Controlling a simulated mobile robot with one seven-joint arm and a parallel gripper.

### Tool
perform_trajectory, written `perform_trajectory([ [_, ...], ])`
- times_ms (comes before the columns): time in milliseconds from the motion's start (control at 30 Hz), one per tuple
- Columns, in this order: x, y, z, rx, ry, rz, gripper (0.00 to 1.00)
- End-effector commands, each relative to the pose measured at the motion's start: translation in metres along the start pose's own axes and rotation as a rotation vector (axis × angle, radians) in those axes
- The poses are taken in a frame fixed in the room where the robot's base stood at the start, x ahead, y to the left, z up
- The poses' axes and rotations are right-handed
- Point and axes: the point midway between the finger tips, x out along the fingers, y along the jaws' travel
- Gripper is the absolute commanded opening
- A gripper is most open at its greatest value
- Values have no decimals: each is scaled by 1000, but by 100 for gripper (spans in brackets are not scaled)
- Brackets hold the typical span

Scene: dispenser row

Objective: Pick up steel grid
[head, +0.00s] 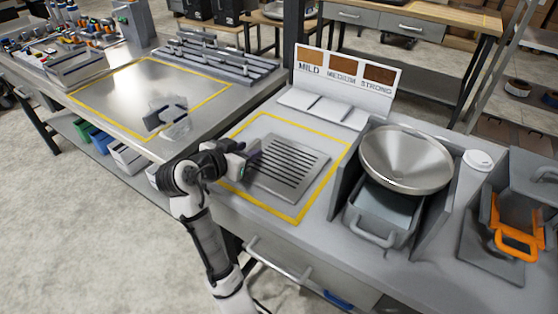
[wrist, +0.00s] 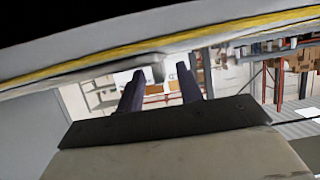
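The steel grid (head: 291,166) is a flat grey plate with several dark parallel slots. It lies in the yellow-outlined square on the grey counter in the head view. My gripper (head: 255,160) is at the left edge of the grid, low over the counter. Contact with the grid cannot be told. In the wrist view the two dark fingers of my gripper (wrist: 160,72) stand apart with a gap between them. The counter edge with its yellow line crosses the top of that view. I cannot clearly make out the grid there.
A metal bowl (head: 407,158) sits over a grey drawer bin right of the grid. A MILD/MEDIUM/STRONG sign (head: 345,78) stands behind. An orange-handled unit (head: 515,240) and a white cup (head: 478,160) are farther right. A steel table (head: 140,92) with a clear container (head: 174,121) is left.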

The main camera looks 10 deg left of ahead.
Motion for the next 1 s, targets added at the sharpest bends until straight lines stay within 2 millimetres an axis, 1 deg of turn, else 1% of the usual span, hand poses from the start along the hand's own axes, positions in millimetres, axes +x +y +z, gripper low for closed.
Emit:
perform_trajectory([
  [100,0,0,0,0,0,0,36],
  [133,0,0,0,0,0,0,34],
  [300,0,0,0,0,0,0,12],
  [400,0,0,0,0,0,0,0],
  [767,-1,0,-1,0,1,0,0],
  [867,-1,0,-4,0,1,0,0],
  [1000,0,1,-14,0,1,0,0],
])
